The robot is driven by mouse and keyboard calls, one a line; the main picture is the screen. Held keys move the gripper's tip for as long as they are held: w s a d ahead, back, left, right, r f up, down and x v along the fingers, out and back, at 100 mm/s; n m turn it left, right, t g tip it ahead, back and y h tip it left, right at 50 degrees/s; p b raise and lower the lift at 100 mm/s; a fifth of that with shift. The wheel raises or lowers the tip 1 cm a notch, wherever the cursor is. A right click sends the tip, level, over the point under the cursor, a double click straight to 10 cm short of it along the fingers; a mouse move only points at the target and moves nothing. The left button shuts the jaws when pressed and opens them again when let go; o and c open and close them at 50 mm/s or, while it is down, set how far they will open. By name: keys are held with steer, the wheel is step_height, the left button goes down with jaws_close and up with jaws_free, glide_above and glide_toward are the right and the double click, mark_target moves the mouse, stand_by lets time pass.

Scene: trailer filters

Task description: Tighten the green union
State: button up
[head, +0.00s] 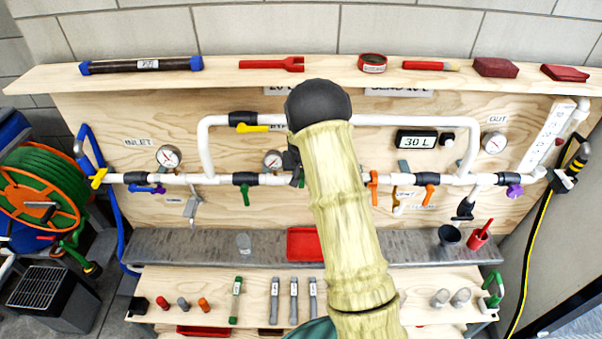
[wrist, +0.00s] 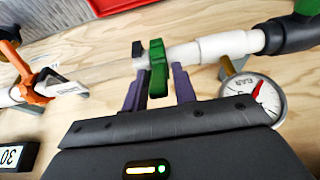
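The green union (wrist: 157,62) shows in the wrist view as an upright green winged piece on the pipe line, between a clear tube section and a white pipe. My gripper (wrist: 159,78) has its two purple fingers on either side of it. The fingers are apart, and a narrow gap shows on the right side of the union. I cannot tell whether the left finger touches it.
A pressure gauge (wrist: 252,98) sits close to the right finger in the wrist view. An orange handle (wrist: 32,80) is on the pipe to the left. In the head view, a shelf (head: 220,78) runs above, and a bench with tools (head: 332,282) stands below.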

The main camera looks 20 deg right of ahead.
steer(key=shift+o, duration=0.7)
steer(key=shift+s, duration=0.1)
steer(key=b+v, duration=0.6)
steer(key=v, duration=1.1)
steer(key=shift+r, duration=0.2)
steer(key=s+a+f+n+b, duration=0.1)
steer(key=s+f, duration=0.3)
steer(key=s, duration=0.4)
steer(key=s+a+f+n+g+y+b, duration=0.1)
steer(key=s+a+f, duration=0.2)
steer(key=s, duration=0.5)
steer(key=s+a+f+n+b, duration=0.1)
steer(key=s+a+f, duration=0.2)
steer(key=s, duration=0.6)
step_height(320, 180, down, 2)
steer(key=shift+f+n+g, duration=0.1)
steer(key=shift+n+g, duration=0.2)
steer(key=shift+n, duration=0.1)
steer(key=shift+s, duration=0.1)
